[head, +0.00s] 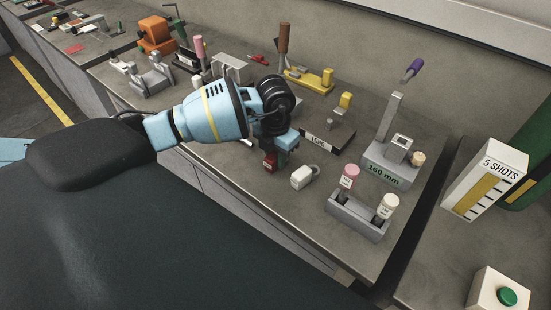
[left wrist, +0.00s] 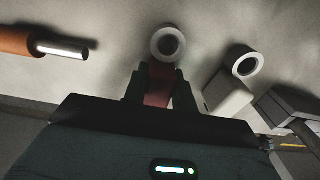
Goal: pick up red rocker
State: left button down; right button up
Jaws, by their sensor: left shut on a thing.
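The red rocker (head: 270,161) is a small dark red block, partly covered by my left gripper (head: 277,150) in the head view. In the left wrist view the red rocker (left wrist: 158,85) lies between the two dark fingers of my left gripper (left wrist: 160,88), which are shut on it. A pale ring shows at its far end there. I cannot tell whether it touches the bench or is just above it. My right gripper is in neither view.
A white block with a ring (head: 301,177) lies just right of the red rocker. A grey holder (head: 350,220) with pink and cream-capped pieces stands nearer the front edge. A grey 160 mm fixture (head: 388,172) with a purple-tipped lever stands at right. Yellow clamps (head: 310,80) stand behind.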

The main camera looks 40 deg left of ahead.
aim_at(275, 156)
pick_arm(q)
jog(key=shift+r, duration=0.5)
jog(key=r, duration=0.1)
jog(key=s+r, duration=0.1)
jog(key=shift+d+r, duration=0.2)
jog(key=shift+r, duration=0.1)
jog(key=s+d, duration=0.2)
jog(key=s, duration=0.5)
jog(key=s+d+r, duration=0.1)
jog(key=s+d, duration=0.2)
jog(key=s, duration=0.4)
jog(key=shift+d+r, duration=0.2)
jog(key=shift+d, duration=0.05)
jog(key=shift+w, duration=0.15)
